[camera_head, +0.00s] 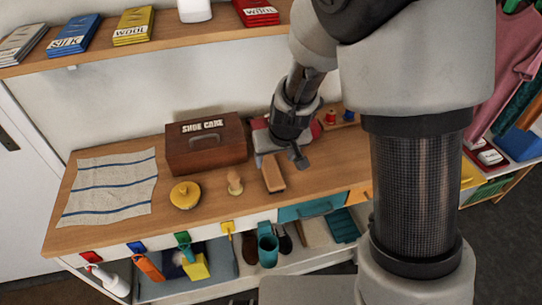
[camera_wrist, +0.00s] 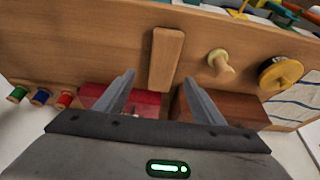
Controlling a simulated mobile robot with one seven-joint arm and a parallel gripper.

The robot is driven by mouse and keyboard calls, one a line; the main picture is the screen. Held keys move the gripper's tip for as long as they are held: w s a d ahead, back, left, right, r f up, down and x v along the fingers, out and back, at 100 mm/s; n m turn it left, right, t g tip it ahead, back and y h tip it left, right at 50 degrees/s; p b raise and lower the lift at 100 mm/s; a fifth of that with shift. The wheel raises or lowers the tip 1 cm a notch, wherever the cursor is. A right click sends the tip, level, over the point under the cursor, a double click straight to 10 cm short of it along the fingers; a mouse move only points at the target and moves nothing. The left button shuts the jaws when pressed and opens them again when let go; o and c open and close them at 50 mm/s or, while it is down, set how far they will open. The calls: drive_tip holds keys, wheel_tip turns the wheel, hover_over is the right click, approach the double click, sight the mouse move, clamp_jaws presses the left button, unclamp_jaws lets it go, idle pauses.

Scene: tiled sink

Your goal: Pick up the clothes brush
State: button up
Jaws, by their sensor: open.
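The clothes brush (camera_head: 273,174), a long tan wooden bar, lies on the wooden worktop, right of a small wooden knob-handled brush (camera_head: 235,183). In the wrist view the clothes brush (camera_wrist: 166,55) points away from my gripper, and its near end lies close to the space between the fingertips. My gripper (camera_head: 281,160) is open and empty, over the back end of the brush in the head view. In the wrist view both fingers of my gripper (camera_wrist: 158,77) show, apart from each other. The underside of the brush is hidden.
A brown shoe care box (camera_head: 206,145) stands left of my gripper. A red item (camera_wrist: 140,103) lies close by the left finger, with thread spools (camera_wrist: 40,97) beyond. A yellow round tin (camera_head: 185,195) and striped cloth (camera_head: 108,187) lie left. A shelf (camera_head: 100,55) runs above.

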sight(271, 168)
drive_tip(key=x, duration=0.8)
drive_tip(key=shift+s+a+f+b, duration=0.1)
drive_tip(key=shift+a+b, duration=0.15)
drive_tip(key=shift+b, duration=0.15)
drive_tip(key=c, duration=1.2)
